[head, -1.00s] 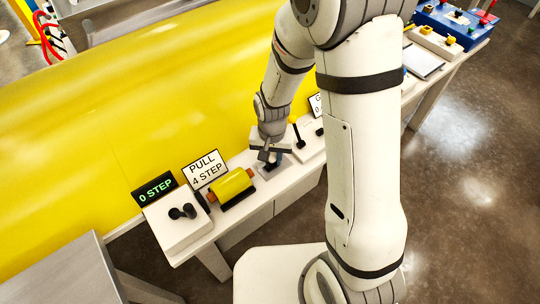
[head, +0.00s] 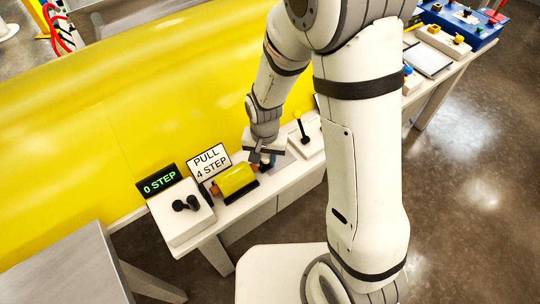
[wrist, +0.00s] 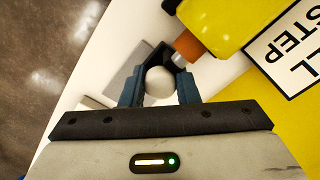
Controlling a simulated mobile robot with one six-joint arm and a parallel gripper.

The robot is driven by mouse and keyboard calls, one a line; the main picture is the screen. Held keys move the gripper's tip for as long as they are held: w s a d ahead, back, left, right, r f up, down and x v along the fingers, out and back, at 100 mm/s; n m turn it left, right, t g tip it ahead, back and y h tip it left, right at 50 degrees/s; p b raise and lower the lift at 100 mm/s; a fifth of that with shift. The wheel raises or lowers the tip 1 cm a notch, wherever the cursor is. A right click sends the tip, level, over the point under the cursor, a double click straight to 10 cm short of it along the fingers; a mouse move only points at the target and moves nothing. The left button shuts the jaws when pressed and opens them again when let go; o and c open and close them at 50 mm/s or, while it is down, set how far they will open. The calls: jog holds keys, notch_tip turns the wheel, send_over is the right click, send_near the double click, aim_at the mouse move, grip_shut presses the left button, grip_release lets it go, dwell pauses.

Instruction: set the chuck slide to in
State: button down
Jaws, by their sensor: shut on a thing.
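My gripper (head: 264,158) is low over the white bench, right beside the yellow cylinder (head: 236,181). In the wrist view its blue fingers (wrist: 159,92) are shut on a pale round knob (wrist: 159,84), which I take to be the chuck slide's handle. A dark bracket (wrist: 152,58) stands just beyond the knob, close to the orange end (wrist: 188,46) of the cylinder. I cannot tell whether they touch. A grey plate (wrist: 124,72) lies beside the knob. In the head view the gripper mostly hides the knob.
A "PULL 4 STEP" sign (head: 210,160) stands behind the cylinder. A black lever (head: 301,128) stands to the gripper's right. My arm hides part of the bench.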

aim_at(266, 157)
jog(key=c, duration=1.1)
grip_release()
jog(key=shift+s+a, duration=0.1)
jog(key=shift+a, duration=0.05)
jog(key=shift+r, duration=0.1)
notch_tip(266, 157, up, 8)
jog(key=shift+f+p, duration=0.15)
jog(key=shift+p, duration=0.2)
jog(key=shift+d+r, duration=0.25)
jog(key=shift+r, duration=0.05)
jog(key=s+d+r+n+t+p, duration=0.1)
jog(key=s+d+r, duration=0.4)
jog(key=d+r, duration=0.2)
jog(key=s+d+r+n+t+p, duration=0.1)
jog(key=s+d+r, duration=0.4)
jog(key=r, duration=0.5)
jog(key=d+p, duration=0.1)
jog(key=d, duration=0.1)
jog(key=shift+s+d+t, duration=0.3)
